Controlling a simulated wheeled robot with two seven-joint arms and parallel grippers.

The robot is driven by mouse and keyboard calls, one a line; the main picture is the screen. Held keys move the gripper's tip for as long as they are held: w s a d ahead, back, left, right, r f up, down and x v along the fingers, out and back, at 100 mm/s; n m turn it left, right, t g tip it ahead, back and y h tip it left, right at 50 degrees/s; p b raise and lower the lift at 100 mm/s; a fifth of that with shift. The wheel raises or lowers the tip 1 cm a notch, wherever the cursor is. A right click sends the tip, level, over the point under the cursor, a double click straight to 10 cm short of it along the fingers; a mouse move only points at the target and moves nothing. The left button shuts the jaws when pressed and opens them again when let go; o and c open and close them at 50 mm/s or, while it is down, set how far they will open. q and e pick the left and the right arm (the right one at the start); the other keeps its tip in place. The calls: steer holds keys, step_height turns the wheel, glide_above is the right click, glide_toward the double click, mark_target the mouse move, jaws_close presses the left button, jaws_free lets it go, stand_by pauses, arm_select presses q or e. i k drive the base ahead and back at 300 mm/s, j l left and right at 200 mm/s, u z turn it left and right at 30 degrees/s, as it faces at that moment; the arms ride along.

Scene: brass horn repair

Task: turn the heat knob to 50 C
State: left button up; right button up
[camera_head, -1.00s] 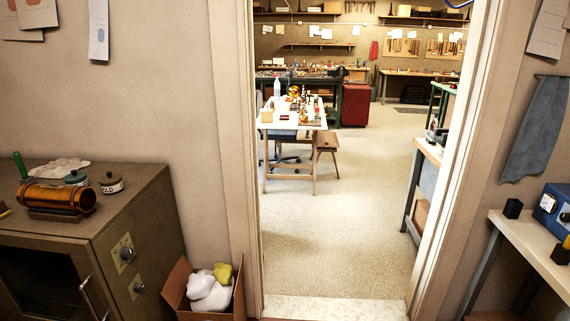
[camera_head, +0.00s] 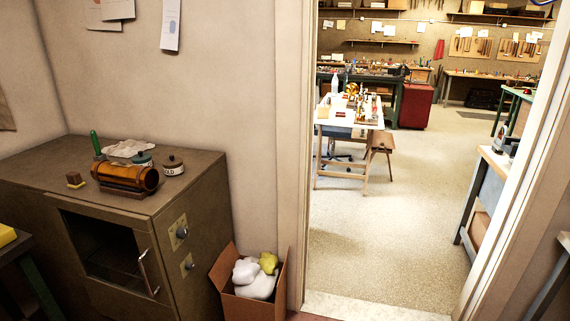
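A brown metal oven cabinet (camera_head: 165,210) stands at the left with its front window and handle (camera_head: 148,273) facing me. Its right side has two plates, each with a dark round knob: an upper knob (camera_head: 182,233) and a lower knob (camera_head: 189,266). I cannot tell which one is the heat knob, and any scale marks are too small to read. Neither of my grippers shows in this view.
On the cabinet lie an amber cylinder (camera_head: 128,177) on a cradle, two small lidded pots (camera_head: 173,166), a white cloth (camera_head: 129,149) and a small block (camera_head: 75,181). A cardboard box of rags (camera_head: 228,303) stands close to its right. An open doorway leads to clear floor (camera_head: 390,240).

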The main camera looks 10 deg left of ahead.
mark_target(183, 233)
steer(key=u, duration=1.35)
